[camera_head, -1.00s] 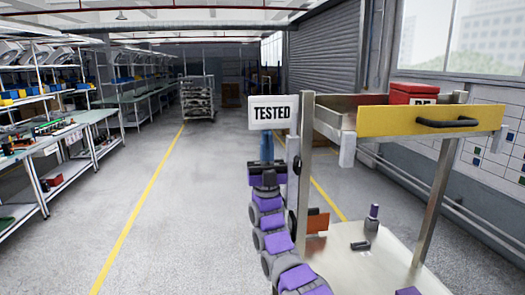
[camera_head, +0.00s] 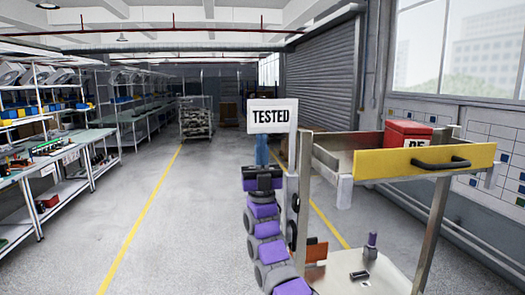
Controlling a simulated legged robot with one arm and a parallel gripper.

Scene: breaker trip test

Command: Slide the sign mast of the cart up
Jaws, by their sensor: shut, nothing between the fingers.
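The cart's sign (camera_head: 272,116) is a white plate reading TESTED, on a thin grey mast (camera_head: 293,160) beside the cart's front left post (camera_head: 304,190). The sign stands upright, and its lower edge is about level with the post's top. My gripper (camera_head: 262,151) points up under the left part of the sign, with its narrow blue end at the sign's lower edge. It looks shut, with nothing held. Whether it touches the sign is hard to see. Dark round knobs (camera_head: 291,235) show low on the mast.
The cart has a top tray with a yellow front (camera_head: 425,160), a black handle (camera_head: 440,164) and a red box (camera_head: 407,133). Its lower shelf (camera_head: 385,277) holds small parts. Workbenches (camera_head: 62,160) line the left. The aisle floor (camera_head: 190,220) is clear.

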